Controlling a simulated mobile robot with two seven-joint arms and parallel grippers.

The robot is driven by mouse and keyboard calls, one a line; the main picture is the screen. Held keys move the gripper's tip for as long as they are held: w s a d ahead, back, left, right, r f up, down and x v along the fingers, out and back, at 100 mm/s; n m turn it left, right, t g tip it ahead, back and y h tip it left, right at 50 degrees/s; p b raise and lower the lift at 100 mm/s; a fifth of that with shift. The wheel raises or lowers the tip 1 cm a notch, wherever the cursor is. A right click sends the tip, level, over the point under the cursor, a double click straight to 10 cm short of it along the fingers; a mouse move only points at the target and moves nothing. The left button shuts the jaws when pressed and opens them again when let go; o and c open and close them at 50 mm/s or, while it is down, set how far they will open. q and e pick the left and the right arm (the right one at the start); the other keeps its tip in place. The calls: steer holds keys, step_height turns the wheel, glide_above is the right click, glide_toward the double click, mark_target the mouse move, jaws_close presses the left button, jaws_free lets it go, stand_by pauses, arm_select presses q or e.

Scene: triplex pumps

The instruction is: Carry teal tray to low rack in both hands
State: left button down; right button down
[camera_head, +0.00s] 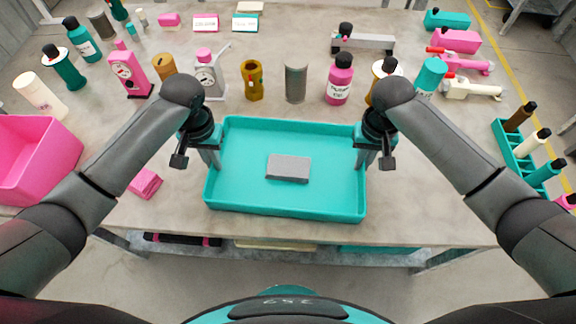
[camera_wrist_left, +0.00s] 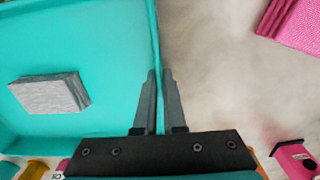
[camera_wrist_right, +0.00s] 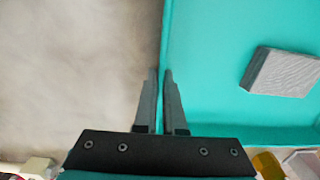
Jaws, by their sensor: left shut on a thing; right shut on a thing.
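The teal tray (camera_head: 240,190) is at the front middle of the table in the head view, with a grey block (camera_head: 288,168) lying flat in it. My left gripper (camera_head: 212,158) is shut on the tray's left wall; in the left wrist view its fingers (camera_wrist_left: 158,100) straddle the thin teal rim. My right gripper (camera_head: 362,158) is shut on the tray's right wall; in the right wrist view its fingers (camera_wrist_right: 162,100) straddle the rim. The block also shows in the left wrist view (camera_wrist_left: 48,94) and the right wrist view (camera_wrist_right: 282,72). I cannot tell whether the tray touches the table.
A pink bin (camera_head: 40,165) stands at the left, with a pink block (camera_head: 146,183) near it. Bottles, including a pink one (camera_head: 339,80), and gauges stand behind the tray. A teal bottle rack (camera_head: 515,150) is at the right. A lower shelf (camera_head: 340,258) holding items shows under the front edge.

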arm_select(q)
steer(key=shift+r, duration=0.2)
arm_select(e)
steer(key=shift+r, duration=0.2)
